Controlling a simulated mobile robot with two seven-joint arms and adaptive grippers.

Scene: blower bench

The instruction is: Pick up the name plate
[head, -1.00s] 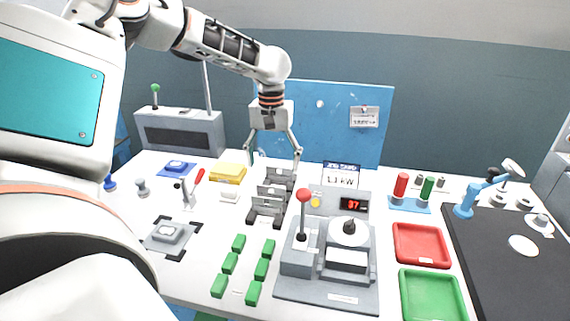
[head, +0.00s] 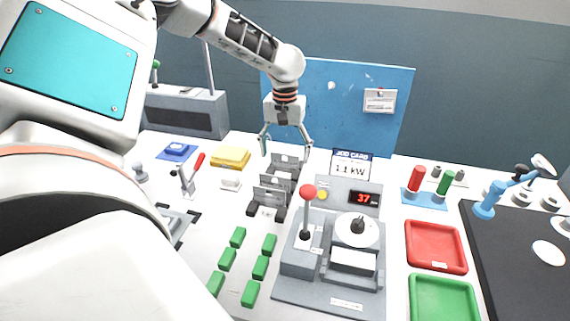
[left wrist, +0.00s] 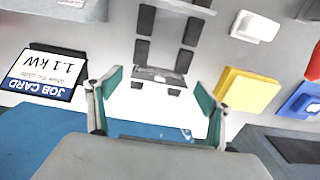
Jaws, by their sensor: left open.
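My left gripper (head: 287,150) is open and empty, pointing down over the back end of a grey rack (head: 266,196). The rack holds upright grey plates in a row. In the left wrist view the rack (left wrist: 187,32) lies between and beyond the spread fingers of my left gripper (left wrist: 157,84). A grey plate (left wrist: 160,76) at the rack's near end shows between the fingertips, apart from both. I cannot read any name on the plates, so I cannot tell which is the name plate. My right gripper is not in view.
A job card (head: 351,164) stands right of the gripper; a blue board (head: 335,100) rises behind. A yellow block (head: 231,157) and a small white block (head: 231,184) lie left. The red-knobbed lever (head: 308,192) stands in front. Red (head: 436,246) and green (head: 443,298) trays lie right.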

